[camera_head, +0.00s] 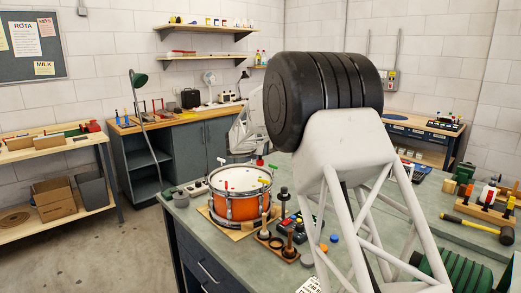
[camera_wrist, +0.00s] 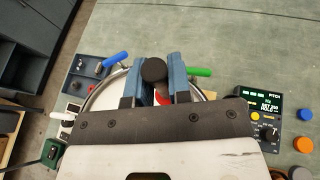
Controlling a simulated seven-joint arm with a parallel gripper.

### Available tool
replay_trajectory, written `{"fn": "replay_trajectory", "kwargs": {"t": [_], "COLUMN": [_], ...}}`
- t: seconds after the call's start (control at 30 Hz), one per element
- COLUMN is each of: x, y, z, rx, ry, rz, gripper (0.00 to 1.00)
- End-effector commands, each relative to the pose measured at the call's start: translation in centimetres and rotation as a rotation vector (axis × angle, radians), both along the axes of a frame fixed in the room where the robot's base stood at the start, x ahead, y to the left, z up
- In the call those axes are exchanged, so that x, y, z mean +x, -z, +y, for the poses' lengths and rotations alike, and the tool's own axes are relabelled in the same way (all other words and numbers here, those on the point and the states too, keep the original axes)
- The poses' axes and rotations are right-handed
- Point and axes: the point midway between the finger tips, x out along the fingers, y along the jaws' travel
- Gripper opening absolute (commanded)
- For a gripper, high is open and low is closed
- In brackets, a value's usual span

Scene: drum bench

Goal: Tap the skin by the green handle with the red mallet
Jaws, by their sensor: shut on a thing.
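The drum (camera_head: 240,205) has an orange shell, a metal rim and a pale skin, and stands on the bench. In the wrist view the green handle (camera_wrist: 200,71) juts from the rim just right of my gripper (camera_wrist: 156,78). My gripper's blue fingers are shut on the mallet (camera_wrist: 154,70), whose dark round end shows between them. A bit of red (camera_wrist: 160,98) shows below that end. My gripper is over the drum. Most of the skin is hidden by it in the wrist view, so I cannot tell whether the mallet touches the skin.
A blue handle (camera_wrist: 116,58) is on the rim at the left, and a yellow handle (camera_head: 264,181) shows in the head view. A pitch display box (camera_wrist: 252,112) stands right of the drum. Plungers (camera_head: 289,245) stand in front. A black-headed hammer (camera_head: 505,235) lies far right.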

Motion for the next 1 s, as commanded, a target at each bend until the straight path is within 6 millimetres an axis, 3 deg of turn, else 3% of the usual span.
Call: {"fn": "replay_trajectory", "kwargs": {"t": [0.77, 1.0], "x": [0.0, 0.0], "y": [2.3, 5.1], "z": [0.0, 0.0], "rx": [0.0, -0.002], "ry": [0.0, 0.0], "rz": [0.0, 0.003], "gripper": [0.0, 0.0]}}
